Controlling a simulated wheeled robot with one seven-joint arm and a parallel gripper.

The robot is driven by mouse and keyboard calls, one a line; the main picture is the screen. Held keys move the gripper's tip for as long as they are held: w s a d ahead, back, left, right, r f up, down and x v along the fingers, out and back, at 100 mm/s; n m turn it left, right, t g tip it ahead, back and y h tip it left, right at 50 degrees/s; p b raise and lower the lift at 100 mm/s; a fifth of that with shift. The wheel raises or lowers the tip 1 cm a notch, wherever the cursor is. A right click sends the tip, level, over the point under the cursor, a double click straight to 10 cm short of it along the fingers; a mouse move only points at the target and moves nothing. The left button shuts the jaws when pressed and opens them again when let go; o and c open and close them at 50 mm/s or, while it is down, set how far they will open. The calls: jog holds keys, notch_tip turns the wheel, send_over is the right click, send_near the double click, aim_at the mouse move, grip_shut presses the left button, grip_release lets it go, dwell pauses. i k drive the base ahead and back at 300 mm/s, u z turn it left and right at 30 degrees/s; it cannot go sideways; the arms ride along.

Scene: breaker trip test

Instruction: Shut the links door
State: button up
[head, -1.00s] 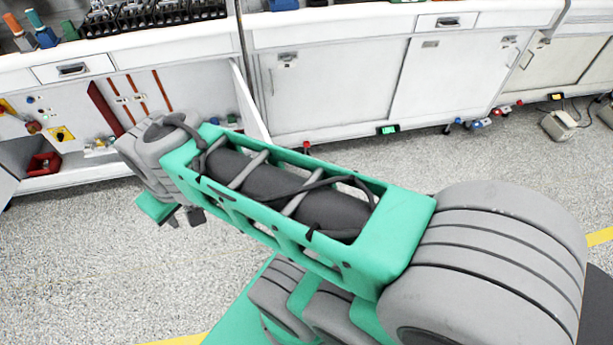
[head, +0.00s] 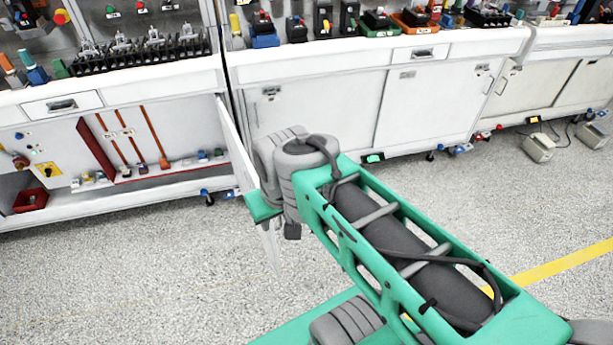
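The open cabinet door (head: 237,150) is a thin white panel in the head view, seen nearly edge-on. It hangs at the right side of the open left cabinet (head: 190,130) and juts out toward me over the floor. I take it as the links door; no label on it is readable. My gripper (head: 268,222) is at the door's outer part, overlapping it in the picture. My wrist hides part of the panel, and a pale strip shows below it. Touching or apart is unclear. The fingertips are hidden, so their opening cannot be judged.
Inside the cabinet are red-brown rods (head: 157,138), a yellow-marked panel (head: 46,170) and a red bin (head: 30,200). Closed white cabinets (head: 435,105) stand to the right. Benchtops above carry equipment. The speckled floor (head: 130,275) in front is clear.

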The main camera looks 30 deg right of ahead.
aim_at(252, 183)
jog(key=z, duration=1.65)
jog(key=i, duration=1.65)
jog(key=u, duration=2.8)
jog(key=k, duration=0.5)
jog(key=u, duration=1.4)
jog(key=i, duration=0.4)
jog(key=z, duration=0.1)
